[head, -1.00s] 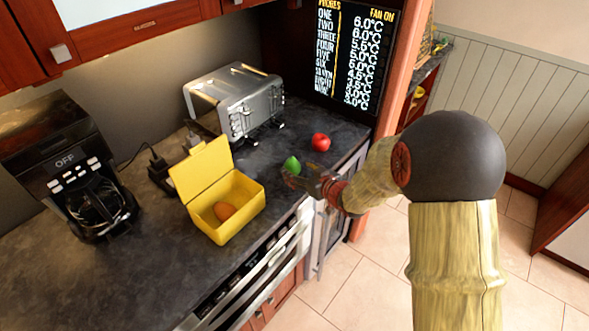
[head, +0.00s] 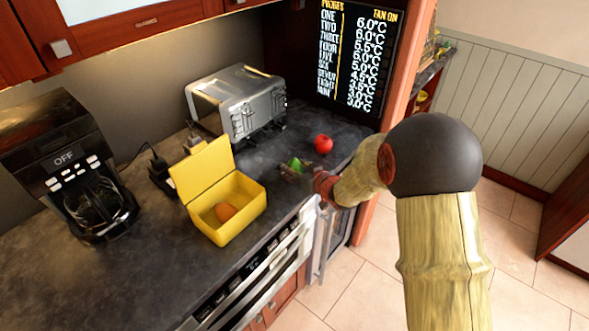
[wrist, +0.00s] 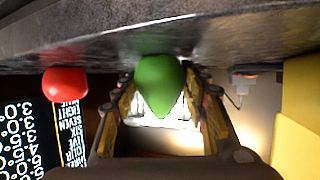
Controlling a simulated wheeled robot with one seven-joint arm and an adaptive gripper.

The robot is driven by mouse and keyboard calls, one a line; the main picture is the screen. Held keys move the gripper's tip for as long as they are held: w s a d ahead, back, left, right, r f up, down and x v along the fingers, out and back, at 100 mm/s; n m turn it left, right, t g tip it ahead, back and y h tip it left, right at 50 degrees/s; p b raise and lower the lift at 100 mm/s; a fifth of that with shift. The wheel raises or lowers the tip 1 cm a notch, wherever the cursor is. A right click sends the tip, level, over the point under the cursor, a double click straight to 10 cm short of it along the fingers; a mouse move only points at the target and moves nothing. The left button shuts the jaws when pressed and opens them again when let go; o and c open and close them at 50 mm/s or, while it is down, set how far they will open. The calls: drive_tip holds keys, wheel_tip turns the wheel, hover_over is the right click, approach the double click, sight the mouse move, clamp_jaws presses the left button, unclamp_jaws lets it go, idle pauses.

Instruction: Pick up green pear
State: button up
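The green pear (head: 295,163) lies on the dark countertop near its front edge, to the right of the yellow box. In the wrist view the pear (wrist: 160,84) sits between the two fingers of my gripper (wrist: 168,90). The fingers stand apart on either side of it, with a visible gap on the right side; firm contact on the left cannot be told. In the head view my gripper (head: 296,170) is low over the counter, its fingers partly covering the pear.
A red apple (head: 323,143) lies right of the pear and also shows in the wrist view (wrist: 66,84). An open yellow box (head: 246,212) holds a brownish-orange object (head: 225,212). A silver toaster (head: 237,102) stands behind, and a coffee maker (head: 68,165) at left.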

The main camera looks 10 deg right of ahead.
drive_tip(key=c, duration=0.8)
drive_tip(key=shift+o, duration=0.2)
